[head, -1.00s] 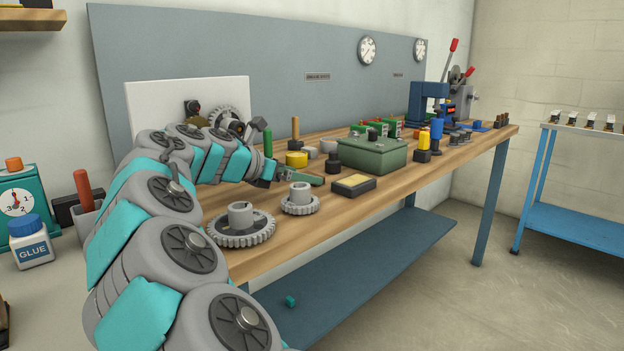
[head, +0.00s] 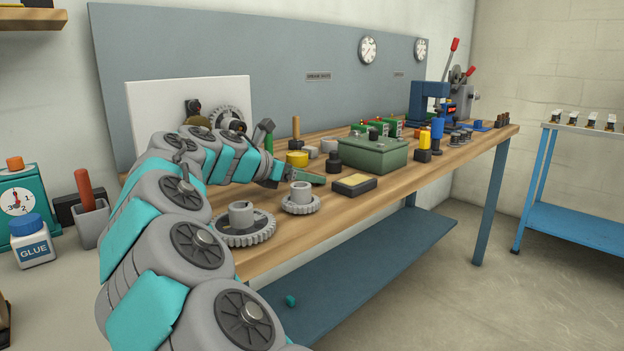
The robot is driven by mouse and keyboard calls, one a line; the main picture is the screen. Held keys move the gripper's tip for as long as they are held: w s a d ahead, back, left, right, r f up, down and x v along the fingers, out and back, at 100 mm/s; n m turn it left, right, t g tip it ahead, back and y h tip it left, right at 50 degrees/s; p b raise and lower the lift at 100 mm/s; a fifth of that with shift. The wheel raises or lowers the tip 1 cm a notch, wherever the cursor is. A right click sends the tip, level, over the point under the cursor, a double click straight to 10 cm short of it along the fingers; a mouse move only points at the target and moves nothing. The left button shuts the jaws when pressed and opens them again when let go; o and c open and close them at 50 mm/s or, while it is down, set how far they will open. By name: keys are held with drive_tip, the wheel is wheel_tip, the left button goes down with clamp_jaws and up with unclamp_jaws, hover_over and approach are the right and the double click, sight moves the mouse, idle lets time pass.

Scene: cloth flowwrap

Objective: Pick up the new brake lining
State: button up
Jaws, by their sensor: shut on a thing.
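My gripper (head: 282,172) is low over the wooden bench, left of the middle of the head view. Its jaws are shut at the left end of a flat grey-green strip (head: 311,179), which looks like the brake lining. The strip is at or very near the bench top; whether it is clear of the wood cannot be told. The jaw tips are small and partly hidden by my wrist. A tilted green handle (head: 261,132) shows just behind my wrist.
Two grey gears (head: 244,236) (head: 301,204) lie at the bench's front edge. A blue press (head: 428,105) is farther right.

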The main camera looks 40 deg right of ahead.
drive_tip(key=shift+c, duration=1)
drive_tip(key=shift+r, duration=0.1)
